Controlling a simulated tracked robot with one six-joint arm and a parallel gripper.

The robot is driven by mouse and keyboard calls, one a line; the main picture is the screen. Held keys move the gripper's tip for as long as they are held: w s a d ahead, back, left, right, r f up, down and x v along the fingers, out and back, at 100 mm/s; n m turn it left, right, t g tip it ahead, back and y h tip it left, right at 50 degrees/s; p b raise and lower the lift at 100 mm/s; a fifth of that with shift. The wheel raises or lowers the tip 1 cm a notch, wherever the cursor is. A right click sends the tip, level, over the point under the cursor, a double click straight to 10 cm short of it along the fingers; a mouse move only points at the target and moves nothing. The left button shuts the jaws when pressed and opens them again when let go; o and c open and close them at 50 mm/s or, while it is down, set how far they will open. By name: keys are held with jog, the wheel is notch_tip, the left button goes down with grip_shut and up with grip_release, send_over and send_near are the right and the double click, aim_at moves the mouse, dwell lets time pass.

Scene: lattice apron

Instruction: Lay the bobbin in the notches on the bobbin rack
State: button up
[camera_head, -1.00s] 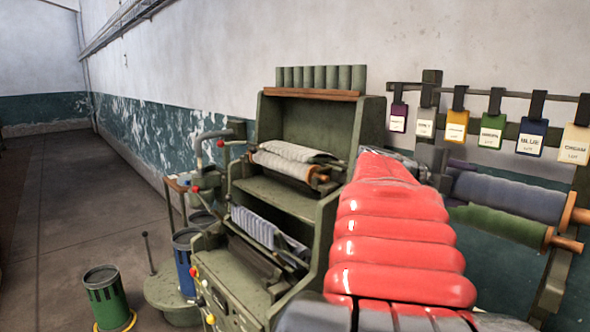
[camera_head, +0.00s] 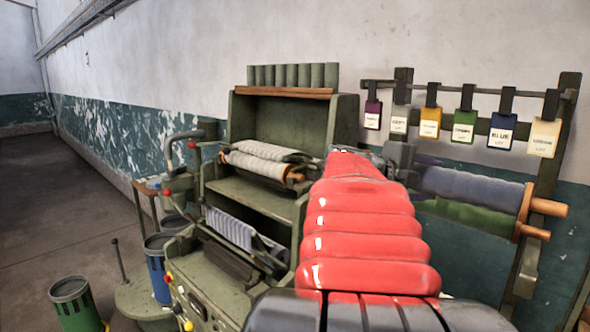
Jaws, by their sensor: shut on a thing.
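A slate-blue bobbin (camera_head: 468,186) with an orange end and spindle shows at the right, just past my red arm. A green bobbin (camera_head: 462,218) lies below and partly behind it; both look blurred. My gripper (camera_head: 399,166) is mostly hidden behind my arm; only a grey part shows at the blue bobbin's left end. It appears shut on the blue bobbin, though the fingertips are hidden. The bobbin rack (camera_head: 553,137) stands against the wall behind. The notches cannot be made out, and contact between blue bobbin and rack cannot be told.
Coloured tags (camera_head: 464,126) hang from the rack's top bar. A green machine (camera_head: 262,205) with grey rollers stands left of my arm. A blue can (camera_head: 158,270) and a green can (camera_head: 76,305) stand on the left. The floor at far left is clear.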

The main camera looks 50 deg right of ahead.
notch_tip(320, 180, down, 7)
jog(key=shift+f, duration=0.2)
dwell(0.8)
jog(key=shift+a+f, duration=0.1)
jog(key=shift+f, duration=1.75)
dwell(2.4)
jog(key=o, duration=1.5)
jog(key=shift+f, duration=0.1)
jog(key=v, duration=1.4)
jog(key=shift+s, duration=0.1)
